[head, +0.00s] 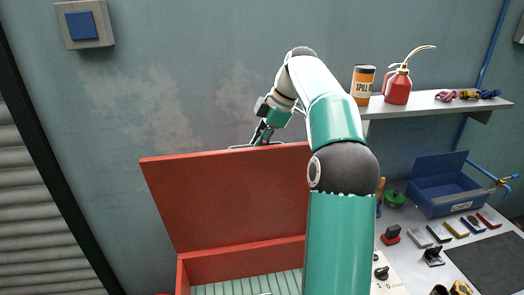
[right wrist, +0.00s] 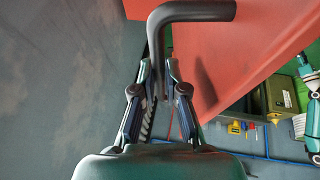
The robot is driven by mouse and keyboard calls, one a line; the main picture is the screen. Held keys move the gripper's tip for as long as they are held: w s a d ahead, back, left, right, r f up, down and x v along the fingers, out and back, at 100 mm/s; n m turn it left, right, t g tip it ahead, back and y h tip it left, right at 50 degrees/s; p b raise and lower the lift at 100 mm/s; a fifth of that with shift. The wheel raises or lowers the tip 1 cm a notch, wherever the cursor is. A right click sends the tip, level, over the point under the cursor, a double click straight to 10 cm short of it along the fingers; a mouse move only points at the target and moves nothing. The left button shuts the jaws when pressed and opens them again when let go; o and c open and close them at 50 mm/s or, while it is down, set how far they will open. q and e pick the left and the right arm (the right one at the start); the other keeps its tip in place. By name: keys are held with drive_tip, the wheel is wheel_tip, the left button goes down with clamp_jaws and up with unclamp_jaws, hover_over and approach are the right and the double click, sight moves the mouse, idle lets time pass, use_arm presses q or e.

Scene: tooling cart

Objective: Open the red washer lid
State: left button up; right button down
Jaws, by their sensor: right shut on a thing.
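The red washer lid (head: 215,190) stands raised, tilted up behind the open red washer body (head: 215,268) in the head view. A dark bar handle (right wrist: 195,11) runs along the lid's top edge; its bent end passes between my fingers in the right wrist view. My right gripper (head: 265,135) is at the top edge of the lid and is shut on the handle. It also shows in the right wrist view (right wrist: 160,78), with the red lid (right wrist: 215,55) just beyond it. My left gripper is not in view.
A shelf (head: 430,105) on the right holds an orange-labelled can (head: 362,85) and a red oil can (head: 397,88). A bench below bears a blue box (head: 445,190) and several small tools. The wall (head: 150,90) is close behind the lid.

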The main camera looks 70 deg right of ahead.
drive_tip(key=shift+w+d+f, duration=0.25)
drive_tip(key=shift+w+d, duration=0.1)
drive_tip(key=shift+d, duration=0.15)
drive_tip(key=shift+w+d+f, duration=0.2)
drive_tip(key=shift+w+d, duration=0.1)
drive_tip(key=shift+d, duration=0.2)
drive_tip(key=c, duration=1.5)
unclamp_jaws()
drive_tip(key=shift+c, duration=0.2)
drive_tip(key=o, duration=0.3)
drive_tip(key=shift+w+d, duration=0.25)
drive_tip(key=shift+d, duration=0.05)
drive_tip(key=shift+o, duration=0.2)
drive_tip(key=s+r, duration=0.1)
drive_tip(key=s, duration=0.3)
drive_tip(key=s+d+r, duration=0.1)
drive_tip(key=s+r, duration=0.1)
drive_tip(key=s, duration=0.3)
drive_tip(key=s+d+r, duration=0.1)
drive_tip(key=s, duration=0.4)
drive_tip(key=shift+r, duration=0.35)
